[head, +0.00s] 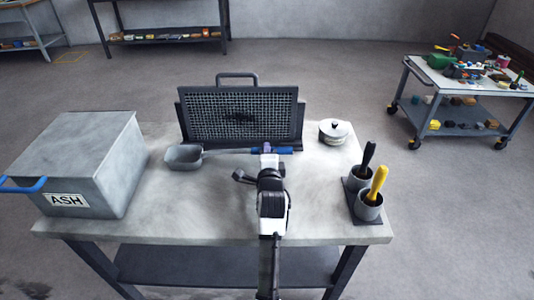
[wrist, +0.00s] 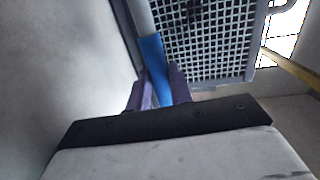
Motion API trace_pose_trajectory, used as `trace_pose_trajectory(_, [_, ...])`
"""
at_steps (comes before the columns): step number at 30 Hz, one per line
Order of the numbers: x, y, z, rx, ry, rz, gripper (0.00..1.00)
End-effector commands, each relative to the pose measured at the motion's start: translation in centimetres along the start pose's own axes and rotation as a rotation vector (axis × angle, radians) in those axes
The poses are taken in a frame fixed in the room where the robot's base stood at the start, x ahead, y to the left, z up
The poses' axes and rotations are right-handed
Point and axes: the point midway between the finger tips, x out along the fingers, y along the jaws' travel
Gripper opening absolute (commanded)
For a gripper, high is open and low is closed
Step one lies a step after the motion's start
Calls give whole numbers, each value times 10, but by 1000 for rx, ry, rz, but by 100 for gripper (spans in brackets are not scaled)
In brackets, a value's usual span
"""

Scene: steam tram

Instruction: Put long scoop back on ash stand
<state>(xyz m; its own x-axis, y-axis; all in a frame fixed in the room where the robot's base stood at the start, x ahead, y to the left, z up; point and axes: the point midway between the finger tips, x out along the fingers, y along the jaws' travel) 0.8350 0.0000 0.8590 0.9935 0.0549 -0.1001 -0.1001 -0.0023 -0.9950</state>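The long scoop has a grey pan (head: 184,157) on the left and a thin handle running right to a blue grip (head: 285,150), in front of the mesh panel. My gripper (head: 267,152) is at the blue grip. In the wrist view, its purple fingers (wrist: 160,88) are on both sides of the blue grip (wrist: 152,52), close against it; the pan is out of that view. I cannot tell whether the scoop touches the bench. A grey box marked ASH (head: 90,150) is on the left; I cannot tell which thing is the ash stand.
The mesh panel (head: 238,115) stands upright at the bench's back. A lidded white pot (head: 334,132) is at right. A dark two-cup holder (head: 362,212) holds black- and yellow-handled tools. The bench's front middle (head: 190,215) is bare. A loaded cart (head: 465,80) stands behind right.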

Motion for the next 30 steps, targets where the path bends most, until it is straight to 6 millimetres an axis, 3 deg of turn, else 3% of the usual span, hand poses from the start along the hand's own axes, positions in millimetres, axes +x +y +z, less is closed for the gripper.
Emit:
trace_pose_trajectory(1, [0,1,0,0,0,1,26])
trace_pose_trajectory(5, [0,0,0,0,0,1,43])
trace_pose_trajectory(16, [-3,-1,0,-1,0,1,43])
trace_pose_trajectory(20, [-20,0,0,-2,0,1,43])
trace_pose_trajectory(30, [-90,1,0,-1,1,2,43])
